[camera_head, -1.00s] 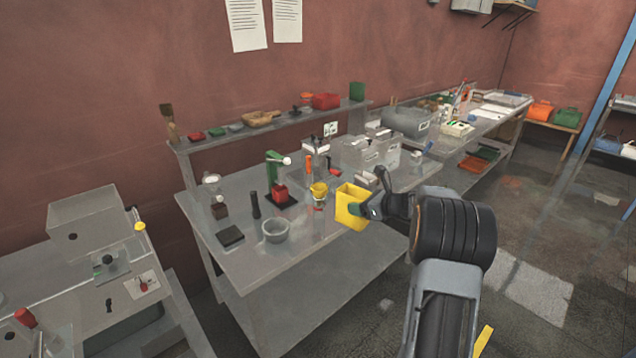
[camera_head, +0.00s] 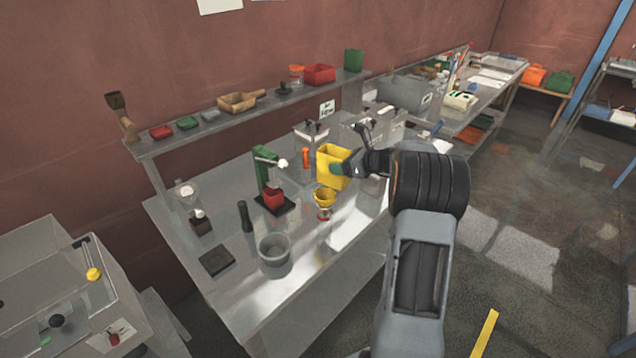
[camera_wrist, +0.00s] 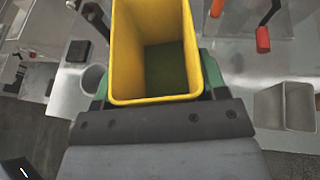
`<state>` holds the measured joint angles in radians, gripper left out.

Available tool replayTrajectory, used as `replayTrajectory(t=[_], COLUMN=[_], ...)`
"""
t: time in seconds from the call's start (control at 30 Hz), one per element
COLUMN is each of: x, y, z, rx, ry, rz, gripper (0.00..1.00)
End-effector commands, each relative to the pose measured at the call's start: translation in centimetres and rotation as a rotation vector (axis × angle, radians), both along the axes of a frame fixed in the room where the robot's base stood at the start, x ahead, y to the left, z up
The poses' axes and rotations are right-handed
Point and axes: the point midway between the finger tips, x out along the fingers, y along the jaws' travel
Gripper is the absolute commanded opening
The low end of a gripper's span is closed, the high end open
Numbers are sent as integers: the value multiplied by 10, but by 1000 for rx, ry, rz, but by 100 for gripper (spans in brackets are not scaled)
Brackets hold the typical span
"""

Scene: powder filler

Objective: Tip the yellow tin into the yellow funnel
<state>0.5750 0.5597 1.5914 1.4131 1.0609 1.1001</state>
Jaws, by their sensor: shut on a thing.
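The yellow tin (camera_head: 331,167) is held in my gripper (camera_head: 346,170), raised above the workbench and roughly upright. In the wrist view the tin (camera_wrist: 122,50) fills the upper middle, between the green-padded fingers of my gripper (camera_wrist: 155,85). Its mouth is open toward the camera and dark green-brown contents show at its bottom. The yellow funnel (camera_head: 325,196) stands on the bench just below and slightly left of the tin in the head view, over a small vessel with red on it. The funnel is not visible in the wrist view, and the tin appears apart from it.
A green press with a red block (camera_head: 273,199) stands left of the funnel. A grey bowl (camera_head: 273,256) is nearer the front. A dark cylinder (camera_head: 245,216) and a dark pad (camera_head: 215,261) are further left. A shelf (camera_head: 215,127) with small boxes runs behind. The bench's front right is clear.

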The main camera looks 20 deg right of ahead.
Motion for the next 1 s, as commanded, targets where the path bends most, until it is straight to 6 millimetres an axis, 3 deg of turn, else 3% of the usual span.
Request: replayTrajectory(t=[0.27,0.67,1.0], x=[1,1,2], y=[0,-1,-2], z=[6,-45,-43], rx=[-154,-405,-429], ry=[-113,-293,-314], rz=[0,1,0], gripper=[37,37,37])
